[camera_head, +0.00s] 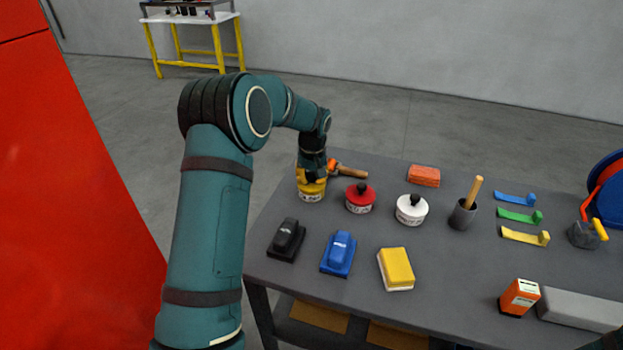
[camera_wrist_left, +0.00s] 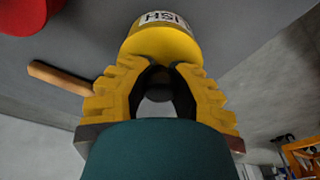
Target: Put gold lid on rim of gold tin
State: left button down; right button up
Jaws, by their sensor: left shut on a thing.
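The gold tin (camera_head: 311,197), with a white label, stands at the far left of the grey table. Its label also shows at the top of the left wrist view (camera_wrist_left: 165,18). My left gripper (camera_head: 312,178) reaches down over the tin. In the left wrist view, its yellow fingers (camera_wrist_left: 157,88) are shut on the dark knob of the gold lid (camera_wrist_left: 160,42). The lid is right at the top of the tin; I cannot tell whether it rests flush on the rim. The fingers partly hide the lid. My right gripper is not in view.
A red-lidded tin (camera_head: 360,198) stands just right of the gold tin, then a white tin (camera_head: 411,209). A wooden-handled tool (camera_head: 348,171) lies behind. Black (camera_head: 287,240) and blue (camera_head: 339,254) blocks and a yellow sponge (camera_head: 396,269) lie in front. The table (camera_head: 450,260) has free room at its middle.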

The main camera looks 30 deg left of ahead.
aim_at(312, 185)
pick_arm(q)
jog(key=shift+f, duration=0.1)
jog(key=c, duration=1)
grip_release()
jog(key=shift+o, duration=0.2)
jog(key=shift+r, duration=0.25)
notch_tip(312, 185, up, 12)
jog(key=s+d+p, duration=0.1)
jog(key=p, duration=0.1)
jog(key=shift+s+f, duration=0.1)
jog(key=shift+f, duration=0.05)
